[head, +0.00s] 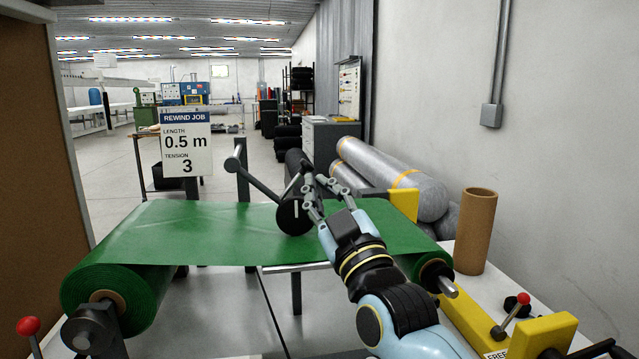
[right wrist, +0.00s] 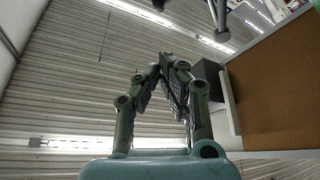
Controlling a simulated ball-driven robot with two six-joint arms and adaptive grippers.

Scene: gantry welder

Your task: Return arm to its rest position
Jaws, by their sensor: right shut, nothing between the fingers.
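My right arm reaches up from the lower right in the head view. Its gripper (head: 318,186) is in front of a black round dial or drum (head: 293,214) with a grey lever (head: 255,178); I cannot tell whether they touch. In the right wrist view the same gripper (right wrist: 165,62) has its fingers drawn together with nothing between them, pointing up toward the ribbed ceiling. My left gripper is not in the head view.
A green sheet (head: 220,230) runs between a left roll (head: 118,295) and a right spindle (head: 437,274). A sign (head: 187,143) reads "REWIND JOB". A cardboard tube (head: 475,230) stands at right, near a red-knobbed lever (head: 511,314). Another red knob (head: 28,326) is at lower left.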

